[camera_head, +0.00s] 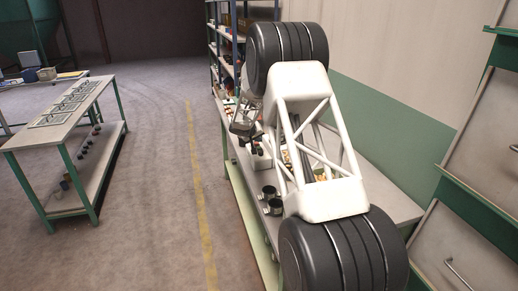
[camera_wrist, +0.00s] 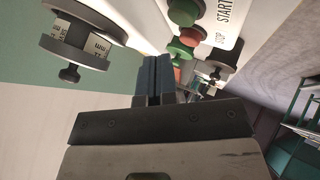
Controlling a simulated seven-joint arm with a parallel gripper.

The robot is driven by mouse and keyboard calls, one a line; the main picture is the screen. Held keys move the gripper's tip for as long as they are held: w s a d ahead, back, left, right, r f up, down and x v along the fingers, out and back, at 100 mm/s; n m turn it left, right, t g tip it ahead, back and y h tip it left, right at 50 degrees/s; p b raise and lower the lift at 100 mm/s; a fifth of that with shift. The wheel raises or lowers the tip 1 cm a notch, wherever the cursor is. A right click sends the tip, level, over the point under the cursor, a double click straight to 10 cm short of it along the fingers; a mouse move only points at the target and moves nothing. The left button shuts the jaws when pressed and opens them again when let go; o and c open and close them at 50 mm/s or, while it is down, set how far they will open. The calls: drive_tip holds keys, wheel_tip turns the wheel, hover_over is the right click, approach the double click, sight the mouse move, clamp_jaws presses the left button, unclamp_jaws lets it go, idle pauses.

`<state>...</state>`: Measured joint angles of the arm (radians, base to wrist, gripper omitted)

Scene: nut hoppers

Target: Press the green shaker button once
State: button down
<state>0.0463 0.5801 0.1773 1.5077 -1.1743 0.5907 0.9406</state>
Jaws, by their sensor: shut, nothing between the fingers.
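In the wrist view my gripper (camera_wrist: 155,65) is shut with its two dark blue fingers together and empty. A green button (camera_wrist: 179,50) lies just beyond and to the right of the fingertips; whether they touch cannot be told. An orange-red button (camera_wrist: 190,36) is beside it. Another green button (camera_wrist: 184,11) is at the top edge, next to a white label (camera_wrist: 227,22) reading "START". I cannot tell which green button is the shaker's. In the head view my arm hides the buttons.
A round grey dial-like part (camera_wrist: 76,40) with a knob is at the left of the wrist view. A dark round part (camera_wrist: 222,55) is right of the buttons. In the head view, dark cups (camera_head: 272,204) stand on the bench and a shelf rack (camera_head: 213,45) stands behind.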

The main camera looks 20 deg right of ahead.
sight(258, 148)
drive_tip(key=shift+r, duration=1.8)
drive_tip(key=s+a+r+g+y, duration=0.1)
drive_tip(key=s+a+r, duration=0.1)
drive_tip(key=s+r, duration=0.75)
drive_tip(key=s+a+r+g, duration=0.15)
drive_tip(key=s+r, duration=0.25)
drive_tip(key=s, duration=1.1)
drive_tip(key=s+a+r+y, duration=0.1)
drive_tip(key=s+a+r, duration=0.1)
drive_tip(key=s+r, duration=0.75)
drive_tip(key=s+a+f+y, duration=0.1)
drive_tip(key=s+a+f, duration=0.1)
drive_tip(key=s, duration=1.1)
drive_tip(key=s+a+f+y, duration=0.2)
drive_tip(key=s+a, duration=0.1)
drive_tip(key=s, duration=1.1)
drive_tip(key=s+a+f+g+y, duration=0.1)
drive_tip(key=s+a+f, duration=0.1)
drive_tip(key=s, duration=1.2)
drive_tip(key=shift+a+y, duration=0.3)
drive_tip(key=shift+a, duration=0.25)
